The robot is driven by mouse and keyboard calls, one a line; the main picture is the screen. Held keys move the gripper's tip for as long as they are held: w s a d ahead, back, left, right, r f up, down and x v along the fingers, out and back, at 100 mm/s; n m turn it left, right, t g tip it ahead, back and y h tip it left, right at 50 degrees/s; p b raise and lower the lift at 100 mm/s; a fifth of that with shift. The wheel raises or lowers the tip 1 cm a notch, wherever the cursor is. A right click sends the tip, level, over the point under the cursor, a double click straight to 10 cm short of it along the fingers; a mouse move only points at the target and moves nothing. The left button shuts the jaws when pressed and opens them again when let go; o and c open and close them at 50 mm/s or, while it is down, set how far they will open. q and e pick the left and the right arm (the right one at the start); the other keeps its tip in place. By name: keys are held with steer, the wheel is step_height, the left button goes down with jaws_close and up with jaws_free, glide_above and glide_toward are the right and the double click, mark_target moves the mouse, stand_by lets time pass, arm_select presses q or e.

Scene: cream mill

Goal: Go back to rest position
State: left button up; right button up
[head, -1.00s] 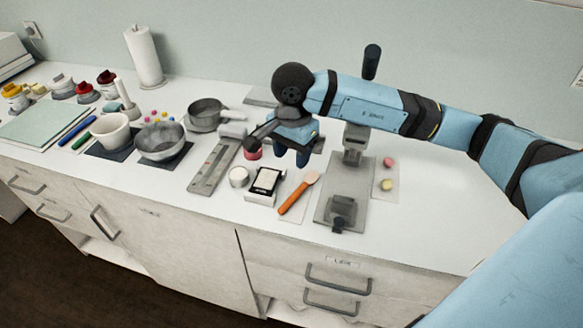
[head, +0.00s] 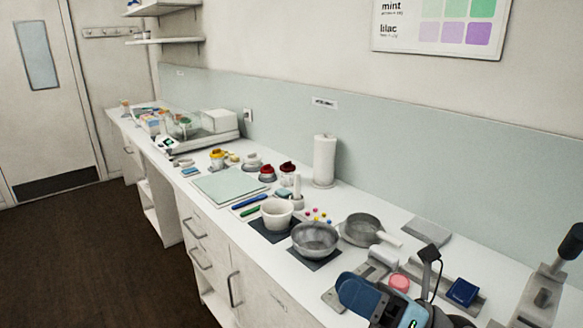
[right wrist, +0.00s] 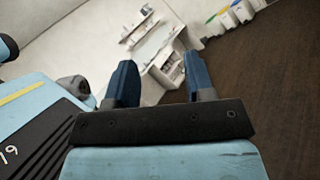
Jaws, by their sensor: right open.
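My right arm and gripper (head: 385,302) show in the head view at the bottom right, in front of the counter edge and partly cut off by the frame. In the right wrist view, the two dark blue fingers of my right gripper (right wrist: 160,75) stand wide apart with nothing between them. Beyond them the wrist view shows pale furniture and dark floor. My left gripper is in neither view.
The white counter (head: 215,160) runs along the wall. A steel bowl (head: 314,240), a saucepan (head: 360,229), a white mortar (head: 276,213), a paper towel roll (head: 324,160) and a pink-topped jar (head: 399,282) stand on it. The dark floor (head: 90,250) at left is clear.

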steer(key=w+d+f+m+t+h, duration=0.1)
steer(key=d+f+m+t+h, duration=0.5)
steer(key=m+h, duration=0.7)
steer(key=d+f+m+t+h, duration=0.3)
steer(key=d+f+m+h, duration=0.35)
steer(key=m, duration=1.25)
steer(key=s+d+f+m+g, duration=0.35)
steer(key=s+f+g, duration=0.3)
steer(key=s, duration=0.25)
steer(key=s+d+f+m+g, duration=0.2)
steer(key=s+f+m+g, duration=0.35)
steer(key=s+f, duration=0.35)
steer(key=w+a+f+n+t+y+p, duration=0.1)
steer(key=w+a+f+t+y+p, duration=0.1)
steer(key=a+t+p, duration=0.4)
steer(key=w+a+f+p, duration=0.1)
steer(key=w+p, duration=0.1)
steer(key=p, duration=0.1)
steer(key=shift+w+f+n, duration=0.3)
steer(key=shift+w+f, duration=0.1)
